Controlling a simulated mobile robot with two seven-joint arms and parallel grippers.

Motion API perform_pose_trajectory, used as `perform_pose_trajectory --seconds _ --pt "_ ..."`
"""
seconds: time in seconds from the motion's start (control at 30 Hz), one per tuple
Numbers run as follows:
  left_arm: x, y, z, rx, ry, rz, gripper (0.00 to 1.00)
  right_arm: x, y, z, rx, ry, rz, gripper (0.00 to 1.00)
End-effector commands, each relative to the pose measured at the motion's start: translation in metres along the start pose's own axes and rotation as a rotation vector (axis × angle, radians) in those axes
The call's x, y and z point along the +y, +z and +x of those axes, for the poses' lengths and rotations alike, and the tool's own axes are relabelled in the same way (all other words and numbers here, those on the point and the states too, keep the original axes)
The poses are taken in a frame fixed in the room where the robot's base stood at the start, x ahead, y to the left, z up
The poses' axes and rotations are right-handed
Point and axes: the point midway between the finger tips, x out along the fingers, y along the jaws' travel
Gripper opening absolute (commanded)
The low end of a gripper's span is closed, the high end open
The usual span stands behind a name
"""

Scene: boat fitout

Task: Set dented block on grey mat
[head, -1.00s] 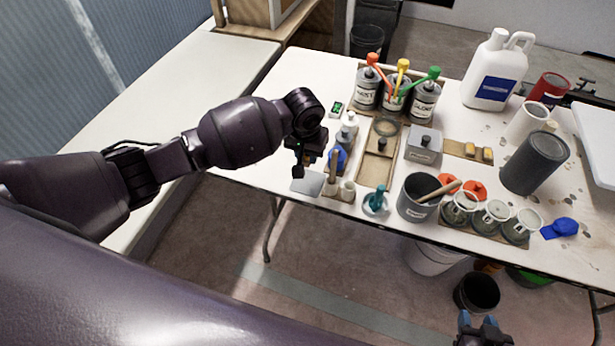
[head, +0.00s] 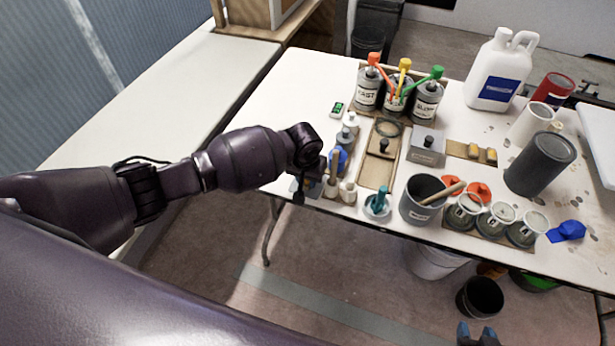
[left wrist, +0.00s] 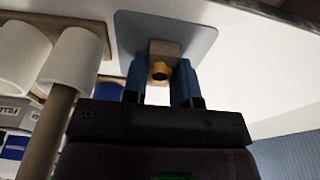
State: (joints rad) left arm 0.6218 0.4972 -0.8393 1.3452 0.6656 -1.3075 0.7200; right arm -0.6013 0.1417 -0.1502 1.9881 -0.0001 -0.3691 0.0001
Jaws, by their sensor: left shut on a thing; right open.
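My left gripper (head: 300,194) is at the near left table edge, over the small grey mat (head: 313,188). In the left wrist view, its blue fingers (left wrist: 160,82) are shut on a small brown block with a yellow end and a dark round hollow, the dented block (left wrist: 159,60). The grey mat (left wrist: 190,33) lies behind the block there. I cannot tell whether the block touches it. In the head view the block is hidden by the gripper. My right gripper (head: 477,334) is open at the bottom edge, only partly in view, away from the table.
Right beside the left gripper stand small white cups (head: 348,192) and a wooden-handled tool (head: 334,166). A blue item (head: 340,155) and a teal-topped item (head: 377,202) are close. The table left of the green-screened device (head: 337,110) is clear.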

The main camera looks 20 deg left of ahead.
Motion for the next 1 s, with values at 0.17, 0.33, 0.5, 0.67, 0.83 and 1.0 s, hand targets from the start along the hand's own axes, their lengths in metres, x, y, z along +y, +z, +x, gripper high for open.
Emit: perform_pose_trajectory --seconds 0.17,0.33,0.5,0.67,0.83,1.0 --pt "0.000 0.001 0.002 -0.001 0.000 -0.001 0.04 0.000 0.000 0.000 0.001 0.000 0.001 0.43" --pt "0.000 0.000 0.002 0.000 0.000 -0.001 0.48 0.000 0.000 0.000 0.001 0.000 0.000 0.43" --pt "0.000 0.000 0.002 -0.001 0.000 -0.001 0.52 0.000 -0.001 0.000 0.003 0.000 0.000 0.43" --pt "0.000 0.000 0.001 0.000 0.000 -0.001 0.52 0.000 -0.002 0.000 0.005 0.000 0.000 0.43" --pt "-0.001 -0.001 -0.016 0.002 0.000 -0.001 0.52 0.001 -0.009 -0.003 0.011 0.000 0.000 0.43" --pt "0.000 -0.002 -0.048 0.004 0.001 0.000 0.52 0.002 -0.019 -0.007 0.020 0.001 0.000 0.43"
